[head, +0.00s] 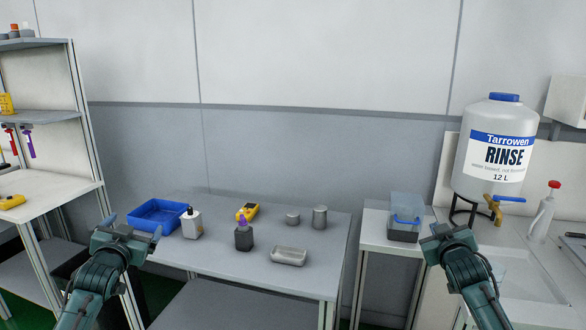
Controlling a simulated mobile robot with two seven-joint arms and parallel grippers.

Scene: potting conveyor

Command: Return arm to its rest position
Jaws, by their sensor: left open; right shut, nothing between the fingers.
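My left gripper (131,229) is at the lower left, in front of the left end of the grey table. Its fingers are spread apart and nothing is between them. My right gripper (445,231) is at the lower right, in front of the sink counter and the small side table. Its fingers are together and hold nothing. Both arms reach up from the bottom edge of the head view.
A clear box (407,206) stands on the side table. A rinse tank (497,150) stands at right, shelves at left.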

